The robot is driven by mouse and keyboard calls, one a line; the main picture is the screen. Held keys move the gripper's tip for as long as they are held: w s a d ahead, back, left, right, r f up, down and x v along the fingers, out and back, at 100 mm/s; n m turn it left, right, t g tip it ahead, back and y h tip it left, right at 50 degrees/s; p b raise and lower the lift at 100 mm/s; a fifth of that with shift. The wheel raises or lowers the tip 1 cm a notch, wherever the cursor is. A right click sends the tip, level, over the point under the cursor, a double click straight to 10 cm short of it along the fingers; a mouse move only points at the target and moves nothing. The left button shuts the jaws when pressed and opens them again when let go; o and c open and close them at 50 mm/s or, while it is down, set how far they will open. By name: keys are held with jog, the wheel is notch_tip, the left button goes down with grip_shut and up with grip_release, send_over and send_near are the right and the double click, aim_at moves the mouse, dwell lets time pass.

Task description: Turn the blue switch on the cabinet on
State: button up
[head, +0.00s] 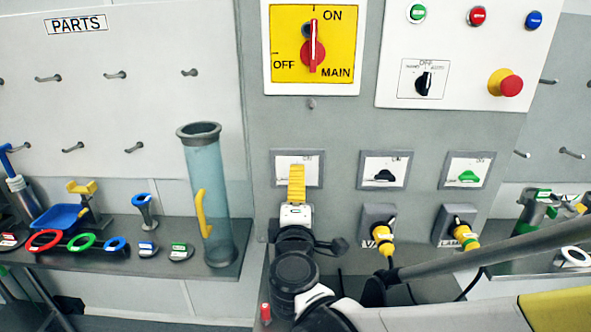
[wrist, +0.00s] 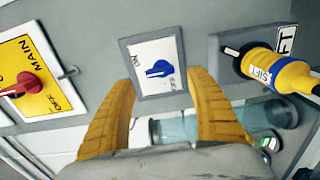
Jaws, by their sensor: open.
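The blue switch (wrist: 160,69) is a small rotary knob on a white plate with a grey frame (wrist: 127,48), marked ON and OFF. It shows in the wrist view in front of my gripper (wrist: 161,80), between the lines of the two yellow fingers. The fingers are open and empty, apart from the knob on both sides. In the head view my gripper (head: 296,170) is in front of the leftmost switch plate (head: 281,163) of the cabinet (head: 335,130) and hides its knob. How far the fingertips are from the plate is hard to tell.
A dark switch (head: 384,175) and a green switch (head: 468,176) sit to the right. Yellow plugs (head: 384,240) are below them. The main switch (head: 313,50) is above. A tall clear cylinder (head: 208,195) stands on the shelf (head: 225,262) at left.

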jog(key=s, duration=0.7)
jog(key=s+d+f+m+g+h+b, duration=0.1)
jog(key=s+d+f+m+g, duration=0.15)
jog(key=d, duration=0.35)
jog(key=s+d+f+m+g+h, duration=0.1)
jog(key=d+f+m+g, duration=0.1)
jog(key=d+f+m, duration=0.3)
jog(key=s+d+f+m+g+h+b, duration=0.1)
jog(key=s+d+f+m+g, duration=0.15)
jog(key=d, duration=0.45)
jog(key=s+f+m+g+y+b, duration=0.1)
jog(key=s+f+m+g+y, duration=0.2)
jog(key=s+m, duration=0.4)
jog(key=shift+s+f+g+y, duration=0.3)
jog(key=shift+s+f+g, duration=0.2)
jog(key=shift+s+f, duration=0.45)
jog(key=shift+s+r, duration=0.1)
